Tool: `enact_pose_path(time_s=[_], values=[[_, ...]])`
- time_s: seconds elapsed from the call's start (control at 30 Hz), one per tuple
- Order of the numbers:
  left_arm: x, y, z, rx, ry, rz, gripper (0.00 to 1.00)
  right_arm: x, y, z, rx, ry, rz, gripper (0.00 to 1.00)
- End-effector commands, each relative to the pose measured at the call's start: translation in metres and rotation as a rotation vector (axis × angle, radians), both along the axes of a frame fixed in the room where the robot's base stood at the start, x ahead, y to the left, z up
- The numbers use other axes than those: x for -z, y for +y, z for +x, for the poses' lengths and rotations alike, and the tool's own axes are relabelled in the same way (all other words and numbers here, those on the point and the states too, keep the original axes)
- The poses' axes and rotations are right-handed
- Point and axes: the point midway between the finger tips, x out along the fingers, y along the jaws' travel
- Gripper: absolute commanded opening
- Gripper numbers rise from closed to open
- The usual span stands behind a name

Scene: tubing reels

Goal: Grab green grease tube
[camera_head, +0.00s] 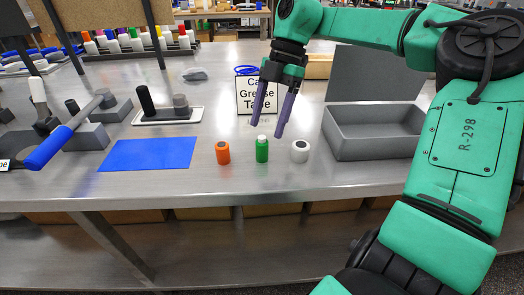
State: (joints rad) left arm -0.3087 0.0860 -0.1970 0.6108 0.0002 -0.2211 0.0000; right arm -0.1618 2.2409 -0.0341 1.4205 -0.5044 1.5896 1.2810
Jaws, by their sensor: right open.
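My left gripper is not in view.
A grey open box (375,146) stands to the right. A sign (258,96) stands behind the gripper. A blue mat (148,154) lies to the left, with a tray (168,116) behind it and a blue-handled tool (50,147) further left. The table front edge is close to the tubes.

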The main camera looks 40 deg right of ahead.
Motion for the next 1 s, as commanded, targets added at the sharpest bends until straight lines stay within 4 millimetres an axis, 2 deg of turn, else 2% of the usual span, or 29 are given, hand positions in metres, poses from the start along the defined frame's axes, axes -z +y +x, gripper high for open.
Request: enact_pose_path(time_s=[0.17,0.33,0.43,0.6,0.67,0.7,0.8,1.0], values=[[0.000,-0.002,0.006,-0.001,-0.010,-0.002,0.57,0.021,0.009,-0.003,-0.001,0.000,0.003,0.71],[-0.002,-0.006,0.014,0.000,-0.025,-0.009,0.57,0.051,0.022,-0.007,-0.001,0.001,0.003,0.71],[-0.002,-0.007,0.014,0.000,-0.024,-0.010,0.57,0.058,0.025,-0.007,0.001,-0.002,0.002,0.71],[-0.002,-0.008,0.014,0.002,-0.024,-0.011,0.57,0.058,0.025,-0.007,0.001,-0.003,0.001,0.71],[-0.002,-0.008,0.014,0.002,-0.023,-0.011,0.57,0.058,0.025,-0.007,0.001,-0.003,0.001,0.48],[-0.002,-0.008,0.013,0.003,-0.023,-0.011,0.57,0.058,0.025,-0.007,0.001,-0.003,0.001,0.33],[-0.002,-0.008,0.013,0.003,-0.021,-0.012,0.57,0.058,0.025,-0.007,0.001,-0.003,0.001,0.00],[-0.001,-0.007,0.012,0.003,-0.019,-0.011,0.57,0.058,0.024,-0.007,0.001,-0.003,0.001,0.00]])
